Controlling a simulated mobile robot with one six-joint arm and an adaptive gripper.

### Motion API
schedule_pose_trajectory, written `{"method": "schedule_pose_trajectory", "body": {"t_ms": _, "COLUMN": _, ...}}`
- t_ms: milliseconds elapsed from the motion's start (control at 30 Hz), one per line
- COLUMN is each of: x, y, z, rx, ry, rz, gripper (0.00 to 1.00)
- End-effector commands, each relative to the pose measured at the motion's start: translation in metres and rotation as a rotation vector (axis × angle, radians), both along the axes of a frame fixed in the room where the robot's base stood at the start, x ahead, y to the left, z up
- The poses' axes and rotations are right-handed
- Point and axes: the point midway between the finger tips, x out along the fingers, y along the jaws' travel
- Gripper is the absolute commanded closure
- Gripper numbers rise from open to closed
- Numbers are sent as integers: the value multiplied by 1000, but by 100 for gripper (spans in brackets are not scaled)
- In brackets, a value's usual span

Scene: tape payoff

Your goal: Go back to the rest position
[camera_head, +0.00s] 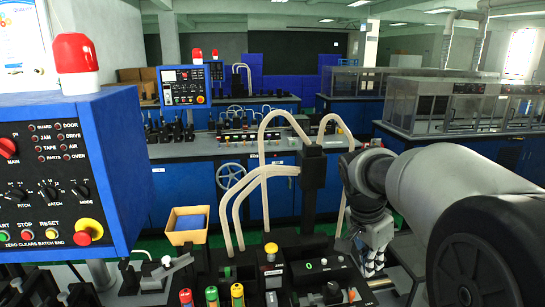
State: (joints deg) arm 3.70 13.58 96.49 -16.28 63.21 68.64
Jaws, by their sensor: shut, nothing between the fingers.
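My arm comes in from the right edge and reaches to the middle right of the head camera view. My gripper (371,264) hangs from its end and points down, beside the right end of the machine top. It looks shut and I see nothing held in it. Its fingertips are small in the view, so I cannot tell how far they are above the surface below.
A blue control box (118,150) with a red beacon (76,54) fills the left. Cream hoses (262,174) rise from a dark post (312,168). A yellow bin (187,238) and colored cylinders (237,294) are lower. Blue benches stand behind.

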Motion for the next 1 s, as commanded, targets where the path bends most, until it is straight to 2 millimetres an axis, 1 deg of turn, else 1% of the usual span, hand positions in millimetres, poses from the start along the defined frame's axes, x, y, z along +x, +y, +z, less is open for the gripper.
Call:
{"method": "schedule_pose_trajectory", "body": {"t_ms": 33, "x": -21, "y": 9, "z": 13, "rx": 8, "ry": -8, "rz": 80, "gripper": 100}}
{"method": "schedule_pose_trajectory", "body": {"t_ms": 67, "x": -33, "y": 14, "z": 19, "rx": 12, "ry": -9, "rz": 133, "gripper": 100}}
{"method": "schedule_pose_trajectory", "body": {"t_ms": 100, "x": -49, "y": 20, "z": 25, "rx": 17, "ry": -9, "rz": 203, "gripper": 100}}
{"method": "schedule_pose_trajectory", "body": {"t_ms": 167, "x": -73, "y": 29, "z": 32, "rx": 21, "ry": -16, "rz": 308, "gripper": 100}}
{"method": "schedule_pose_trajectory", "body": {"t_ms": 200, "x": -90, "y": 35, "z": 35, "rx": 22, "ry": -20, "rz": 378, "gripper": 100}}
{"method": "schedule_pose_trajectory", "body": {"t_ms": 233, "x": -102, "y": 40, "z": 37, "rx": 22, "ry": -24, "rz": 430, "gripper": 100}}
{"method": "schedule_pose_trajectory", "body": {"t_ms": 300, "x": -131, "y": 50, "z": 39, "rx": 18, "ry": -36, "rz": 553, "gripper": 100}}
{"method": "schedule_pose_trajectory", "body": {"t_ms": 367, "x": -155, "y": 58, "z": 37, "rx": 12, "ry": -46, "rz": 657, "gripper": 100}}
{"method": "schedule_pose_trajectory", "body": {"t_ms": 400, "x": -170, "y": 63, "z": 35, "rx": 6, "ry": -56, "rz": 724, "gripper": 100}}
{"method": "schedule_pose_trajectory", "body": {"t_ms": 500, "x": -205, "y": 75, "z": 26, "rx": -15, "ry": -75, "rz": 881, "gripper": 100}}
{"method": "schedule_pose_trajectory", "body": {"t_ms": 533, "x": -213, "y": 77, "z": 23, "rx": -22, "ry": -80, "rz": 922, "gripper": 100}}
{"method": "schedule_pose_trajectory", "body": {"t_ms": 600, "x": -230, "y": 83, "z": 15, "rx": -38, "ry": -93, "rz": 1005, "gripper": 100}}
{"method": "schedule_pose_trajectory", "body": {"t_ms": 700, "x": -246, "y": 88, "z": 6, "rx": -55, "ry": -104, "rz": 1089, "gripper": 100}}
{"method": "schedule_pose_trajectory", "body": {"t_ms": 800, "x": -254, "y": 91, "z": 1, "rx": -67, "ry": -109, "rz": 1135, "gripper": 100}}
{"method": "schedule_pose_trajectory", "body": {"t_ms": 1000, "x": -256, "y": 92, "z": -1, "rx": -70, "ry": -110, "rz": 1149, "gripper": 100}}
